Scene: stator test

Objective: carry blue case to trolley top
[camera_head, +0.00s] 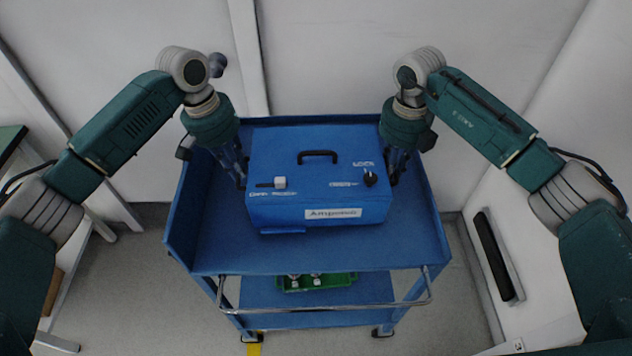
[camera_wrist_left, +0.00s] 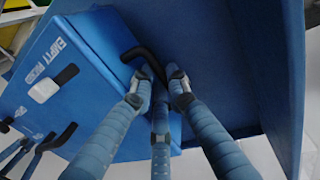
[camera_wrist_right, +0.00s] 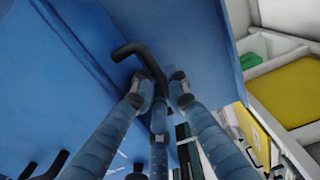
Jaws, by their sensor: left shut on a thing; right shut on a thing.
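The blue case (camera_head: 275,215) is over the trolley top (camera_head: 400,245), level and roughly centred toward the back; I cannot tell whether its underside touches. It has a black top handle (camera_head: 317,154), a white switch (camera_head: 280,183), a black knob (camera_head: 370,178) and a white front label. My left gripper (camera_head: 241,182) is at the case's left side, shut on a black side handle (camera_wrist_left: 136,52) in the left wrist view. My right gripper (camera_head: 392,178) is at the right side, shut on the other side handle (camera_wrist_right: 128,50) in the right wrist view.
The blue trolley has raised side walls and a front push bar (camera_head: 330,306). A green tray (camera_head: 345,282) with small parts stands on its lower shelf. Grey walls close off the back, and a white unit stands at the right. The trolley top is bare in front of the case.

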